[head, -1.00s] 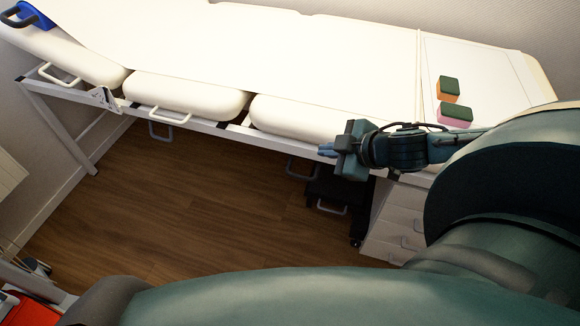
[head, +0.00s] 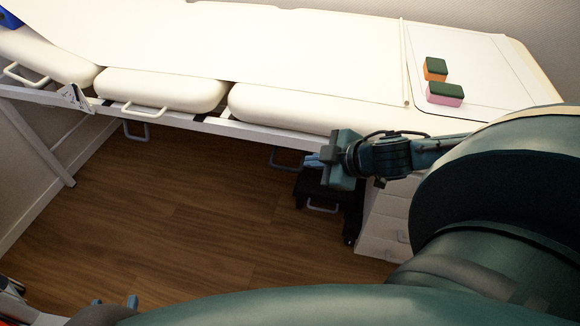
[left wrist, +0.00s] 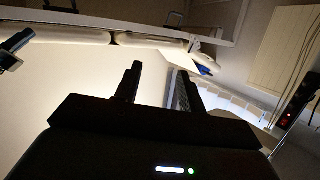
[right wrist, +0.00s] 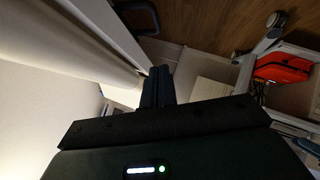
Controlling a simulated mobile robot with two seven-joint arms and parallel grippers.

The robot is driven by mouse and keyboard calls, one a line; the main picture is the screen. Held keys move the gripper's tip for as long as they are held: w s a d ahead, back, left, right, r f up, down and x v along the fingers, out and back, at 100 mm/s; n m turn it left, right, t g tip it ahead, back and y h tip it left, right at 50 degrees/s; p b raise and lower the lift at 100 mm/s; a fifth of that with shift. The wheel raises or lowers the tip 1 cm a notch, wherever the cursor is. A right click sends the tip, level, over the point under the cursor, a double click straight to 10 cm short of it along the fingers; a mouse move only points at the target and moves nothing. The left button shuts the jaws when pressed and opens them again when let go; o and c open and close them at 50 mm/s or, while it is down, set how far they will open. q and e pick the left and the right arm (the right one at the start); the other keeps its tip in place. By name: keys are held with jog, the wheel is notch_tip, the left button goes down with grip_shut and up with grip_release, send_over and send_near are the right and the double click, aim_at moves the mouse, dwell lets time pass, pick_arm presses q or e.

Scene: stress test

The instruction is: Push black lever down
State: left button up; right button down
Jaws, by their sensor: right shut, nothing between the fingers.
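A dark looped bar (head: 287,160) hangs under the treatment couch (head: 270,70), left of my right gripper (head: 314,160). A dark loop (right wrist: 138,16) also shows at the top of the right wrist view. I cannot tell for sure whether either is the black lever. My right gripper is shut and empty, low beside the couch's front edge; no contact shows. Its closed fingers (right wrist: 158,86) fill the middle of the right wrist view. My left gripper (head: 115,302) is at the bottom left of the head view, well away from the couch. Its fingers (left wrist: 155,88) are apart and empty.
A lighter loop handle (head: 137,131) hangs further left under the couch. A black stool-like unit (head: 330,190) and white drawers (head: 385,215) stand behind my right gripper. Two sponges (head: 445,93) lie on top. A red case (right wrist: 283,68) is on a shelf. The wooden floor (head: 190,220) is clear.

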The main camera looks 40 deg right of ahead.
jog(key=w+f+b, duration=0.1)
jog(key=b, duration=0.5)
send_near(280, 167)
jog(key=w+a, duration=0.2)
jog(key=w, duration=0.1)
pick_arm(q)
jog(key=shift+w+d+r+m+t+h+b, duration=0.1)
jog(key=shift+d+m+t+h+b, duration=0.35)
jog(key=shift+t+h, duration=0.4)
jog(key=shift+w+d+r+m+t+h+b, duration=0.1)
jog(key=shift+d+m+t+h+b, duration=0.25)
jog(key=shift+d+t+h, duration=0.5)
pick_arm(e)
jog(key=shift+w+d+f, duration=0.15)
jog(key=shift+w+f, duration=0.05)
jog(key=shift+f, duration=0.4)
jog(key=shift+w+d+f, duration=0.15)
jog(key=shift+w+f, duration=0.05)
jog(key=shift+f, duration=0.45)
jog(key=shift+w+d+f, duration=0.15)
jog(key=shift+w+f, duration=0.05)
jog(key=shift+f, duration=0.4)
pick_arm(q)
jog(key=shift+s+a+f, duration=0.15)
jog(key=shift+a, duration=0.05)
pick_arm(e)
jog(key=shift+w, duration=0.1)
